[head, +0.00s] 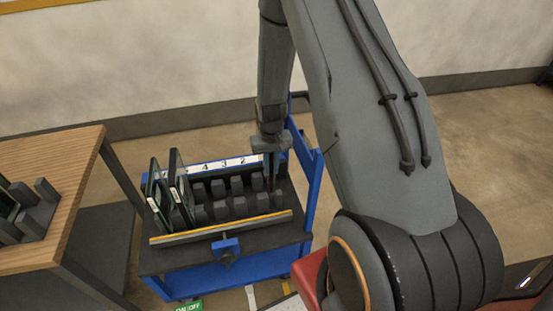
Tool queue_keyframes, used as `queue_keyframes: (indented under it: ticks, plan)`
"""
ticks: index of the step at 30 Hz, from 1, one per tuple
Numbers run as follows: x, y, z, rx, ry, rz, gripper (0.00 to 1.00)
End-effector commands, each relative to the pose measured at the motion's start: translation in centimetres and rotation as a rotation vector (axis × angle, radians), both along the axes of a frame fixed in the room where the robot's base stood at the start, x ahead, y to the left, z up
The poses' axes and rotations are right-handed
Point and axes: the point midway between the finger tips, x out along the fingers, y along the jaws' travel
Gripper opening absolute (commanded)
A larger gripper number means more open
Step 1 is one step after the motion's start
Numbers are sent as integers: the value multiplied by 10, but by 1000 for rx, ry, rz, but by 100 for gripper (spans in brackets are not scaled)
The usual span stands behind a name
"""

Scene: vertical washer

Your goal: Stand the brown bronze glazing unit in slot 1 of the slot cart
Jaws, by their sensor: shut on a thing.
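The blue slot cart (228,245) stands below my arm, with rows of dark slot blocks and a number strip reading 4, 3, 2 from left to right. The label for slot 1 is hidden behind my gripper. My gripper (270,150) points down over the cart's right end and is shut on the brown bronze glazing unit (273,174). The unit shows as a thin, dark, upright strip, almost edge-on, among the rightmost blocks. I cannot tell whether its lower edge touches the cart.
Two glazing units with dark green edges (156,195) (179,188) stand in slots at the cart's left end. A blue upright frame (313,180) closes the right end. A wooden-topped table (50,165) with a dark rack (32,208) stands at the left.

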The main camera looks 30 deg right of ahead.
Motion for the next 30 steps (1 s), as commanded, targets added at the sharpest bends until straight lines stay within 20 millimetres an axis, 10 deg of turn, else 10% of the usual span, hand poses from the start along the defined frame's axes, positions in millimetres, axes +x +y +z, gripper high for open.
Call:
queue_keyframes:
  ticks: [30]
  plan:
    - [-1, -13, -44, -2, -9, -23, 0]
